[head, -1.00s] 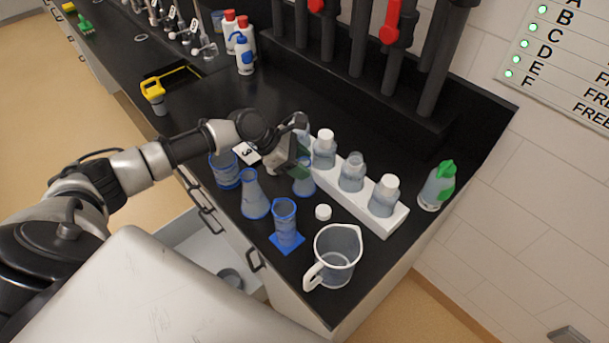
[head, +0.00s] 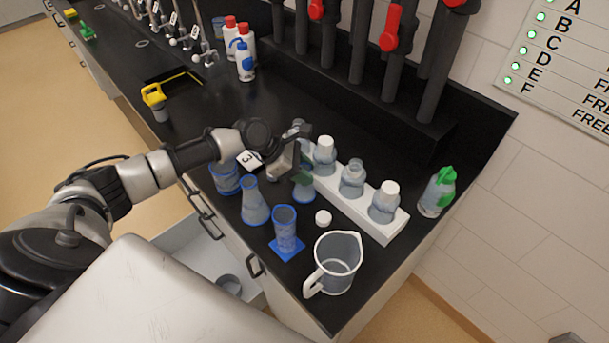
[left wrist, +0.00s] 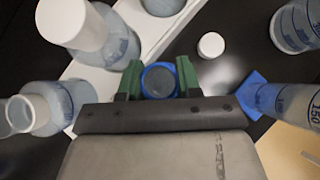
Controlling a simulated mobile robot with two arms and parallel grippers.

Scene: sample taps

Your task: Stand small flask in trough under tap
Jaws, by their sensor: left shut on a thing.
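The small flask (head: 304,193) is clear with a blue tint and stands on the black bench beside the white rack. My left gripper (head: 303,178) is above it, with its green fingertips shut on its neck. In the left wrist view the round blue-rimmed mouth of the small flask (left wrist: 160,80) sits between the two green fingers (left wrist: 159,82). The gripper partly hides the flask. The taps (head: 195,35) stand far off at the upper left, near a dark recess in the bench, probably the trough (head: 183,92). My right gripper is not in view.
A larger flask (head: 254,205), a blue-footed cylinder (head: 285,232), a beaker (head: 226,178) and a jug (head: 337,262) stand close by. The white rack (head: 372,218) holds several bottles. A white cap (head: 323,218) lies near the flask. A yellow-topped item (head: 155,98) stands by the recess.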

